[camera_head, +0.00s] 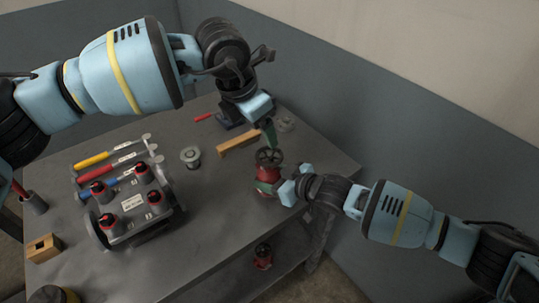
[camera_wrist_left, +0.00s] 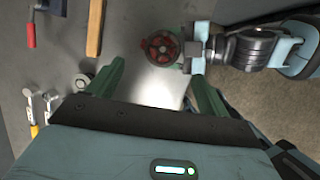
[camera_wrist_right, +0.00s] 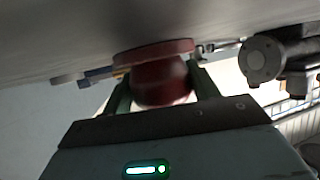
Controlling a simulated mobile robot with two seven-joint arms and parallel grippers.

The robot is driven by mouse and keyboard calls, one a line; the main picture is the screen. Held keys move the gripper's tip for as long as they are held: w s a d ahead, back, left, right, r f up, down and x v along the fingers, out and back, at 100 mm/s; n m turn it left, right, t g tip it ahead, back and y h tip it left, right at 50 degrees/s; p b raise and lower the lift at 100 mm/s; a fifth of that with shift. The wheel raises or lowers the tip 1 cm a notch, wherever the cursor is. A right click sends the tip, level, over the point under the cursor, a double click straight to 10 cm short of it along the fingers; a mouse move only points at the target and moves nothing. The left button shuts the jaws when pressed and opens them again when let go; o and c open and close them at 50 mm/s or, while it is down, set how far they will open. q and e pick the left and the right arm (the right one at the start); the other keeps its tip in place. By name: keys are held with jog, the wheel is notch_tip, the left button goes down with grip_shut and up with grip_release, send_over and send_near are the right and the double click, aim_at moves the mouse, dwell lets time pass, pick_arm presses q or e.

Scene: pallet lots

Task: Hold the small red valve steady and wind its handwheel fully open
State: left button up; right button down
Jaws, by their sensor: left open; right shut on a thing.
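The small red valve (camera_head: 268,178) stands on the grey table near its right edge, with a dark handwheel (camera_head: 269,156) on top. My right gripper (camera_head: 281,188) is shut on the valve's body from the right; the red body shows between its fingers in the right wrist view (camera_wrist_right: 162,82). My left gripper (camera_head: 268,132) is open and empty, above and just behind the handwheel. In the left wrist view the handwheel (camera_wrist_left: 161,47) shows beyond the open fingers, apart from them. Parts of the valve's body are hidden by my right gripper.
A grey rack (camera_head: 134,216) with several red-topped dark items stands left on the table. Hammers (camera_head: 92,160), a metal spool (camera_head: 190,157), a wooden bar (camera_head: 238,144) and a wooden block (camera_head: 44,248) lie around. Another red item (camera_head: 262,256) is on the lower shelf. A wall rises behind.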

aim_at(269, 154)
pick_arm(q)
jog(key=shift+o, duration=0.2)
jog(key=m, duration=0.2)
jog(key=w+m, duration=0.1)
jog(key=r+m, duration=0.1)
jog(key=m, duration=0.1)
jog(key=shift+w+d+m+y, duration=0.3)
jog(key=shift+w+d+y, duration=0.05)
jog(key=shift+d+y, duration=0.05)
jog(key=m+g, duration=0.1)
jog(key=m, duration=0.4)
jog(key=d+r+m+g+y, duration=0.1)
jog(key=m, duration=0.4)
jog(key=d+r+m, duration=0.1)
jog(key=m, duration=0.4)
jog(key=shift+w+m+g+y, duration=0.3)
jog(key=shift+m+g+y, duration=0.1)
notch_tip(269, 154, down, 12)
jog(key=shift+r, duration=0.1)
jog(key=c, duration=1)
